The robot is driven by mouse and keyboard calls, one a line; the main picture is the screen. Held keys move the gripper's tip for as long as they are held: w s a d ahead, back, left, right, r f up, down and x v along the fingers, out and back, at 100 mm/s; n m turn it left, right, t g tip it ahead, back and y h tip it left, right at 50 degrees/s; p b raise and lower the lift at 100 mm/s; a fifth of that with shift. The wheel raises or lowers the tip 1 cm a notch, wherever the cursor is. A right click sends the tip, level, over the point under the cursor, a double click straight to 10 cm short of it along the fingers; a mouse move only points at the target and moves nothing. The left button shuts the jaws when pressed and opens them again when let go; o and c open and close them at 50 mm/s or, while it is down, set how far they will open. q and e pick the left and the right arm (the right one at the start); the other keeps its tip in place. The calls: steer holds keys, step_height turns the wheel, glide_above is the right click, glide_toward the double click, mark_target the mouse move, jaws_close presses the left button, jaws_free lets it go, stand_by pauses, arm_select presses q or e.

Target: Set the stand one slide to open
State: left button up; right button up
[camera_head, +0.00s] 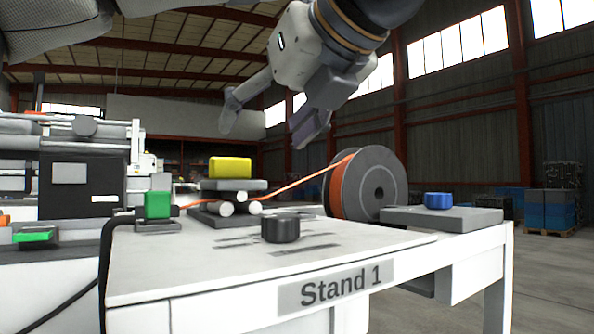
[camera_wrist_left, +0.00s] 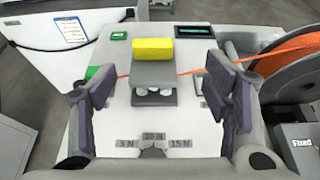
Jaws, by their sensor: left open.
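On the table labelled Stand 1 (camera_head: 335,287), a yellow block (camera_head: 230,167) sits on a grey plate (camera_head: 234,184) above pale rollers (camera_head: 227,208). The yellow block (camera_wrist_left: 152,49) also shows in the left wrist view, beyond the grey plate (camera_wrist_left: 154,73). I cannot tell for certain which part is the slide or its setting. An orange cable (camera_head: 299,182) runs past the rollers from a reel. My left gripper (camera_head: 268,128) is open and empty, above the stand. In the left wrist view its fingers (camera_wrist_left: 160,80) flank the roller assembly, apart from it. My right gripper is out of view.
A black knob (camera_head: 281,228) stands near the front, by force labels (camera_wrist_left: 153,137). A dark reel (camera_head: 376,187) and a blue knob (camera_head: 438,200) are at right. A green block (camera_head: 158,205) is at left.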

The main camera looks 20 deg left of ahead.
mark_target(230, 161)
arm_select(q)
steer(key=x, duration=0.6)
steer(key=s+x, duration=0.1)
steer(key=x, duration=0.2)
steer(key=shift+w+a+f, duration=0.1)
steer(key=shift+w+a, duration=0.2)
steer(key=shift+a, duration=0.35)
steer(key=shift+w+a+f, duration=0.2)
steer(key=shift+w+a, duration=0.15)
steer(key=shift+w, duration=0.1)
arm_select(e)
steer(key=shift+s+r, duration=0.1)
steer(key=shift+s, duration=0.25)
